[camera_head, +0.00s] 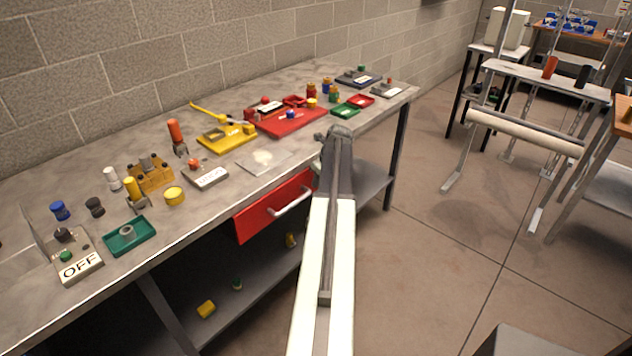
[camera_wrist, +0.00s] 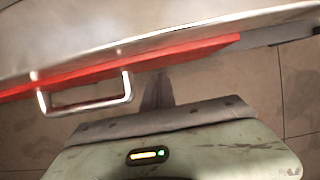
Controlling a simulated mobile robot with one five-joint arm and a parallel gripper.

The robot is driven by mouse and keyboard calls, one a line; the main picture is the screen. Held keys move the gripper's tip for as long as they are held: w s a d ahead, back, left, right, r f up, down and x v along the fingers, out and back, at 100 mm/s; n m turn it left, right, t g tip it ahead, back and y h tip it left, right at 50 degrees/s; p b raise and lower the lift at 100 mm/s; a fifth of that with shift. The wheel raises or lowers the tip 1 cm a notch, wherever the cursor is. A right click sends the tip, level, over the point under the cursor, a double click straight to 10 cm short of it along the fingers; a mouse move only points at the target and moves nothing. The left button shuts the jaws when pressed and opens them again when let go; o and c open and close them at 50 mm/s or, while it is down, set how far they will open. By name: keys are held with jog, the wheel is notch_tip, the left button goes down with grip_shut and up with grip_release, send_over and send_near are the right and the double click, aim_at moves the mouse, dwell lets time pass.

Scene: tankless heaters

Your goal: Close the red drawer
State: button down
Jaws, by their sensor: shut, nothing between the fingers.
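The red drawer (camera_head: 262,215) sits under the front edge of the workbench, with a pale metal bar handle (camera_head: 292,201) on its front. In the wrist view the drawer (camera_wrist: 190,52) shows as a thin red band below the bench edge, and its handle (camera_wrist: 86,106) sticks out toward the camera. My gripper (camera_wrist: 156,88) is shut and empty, to the right of the handle, its dark fingers pointing at the drawer. I cannot tell whether they touch it. In the head view my arm hides the drawer's right side, and the fingers cannot be made out.
The workbench (camera_head: 60,285) top holds coloured trays, knobs and blocks. A lower shelf (camera_head: 262,283) carries small yellow and green pieces. A metal frame with a pale roller (camera_head: 525,133) stands farther right.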

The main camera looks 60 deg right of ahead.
jog(key=s+f+p+v, duration=0.1)
jog(key=s+p+v, duration=0.1)
jog(key=p+v, duration=0.7)
notch_tip(320, 180, up, 2)
jog(key=shift+s+a+r, duration=0.1)
jog(key=shift+s+a, duration=0.25)
jog(key=shift+s, duration=0.3)
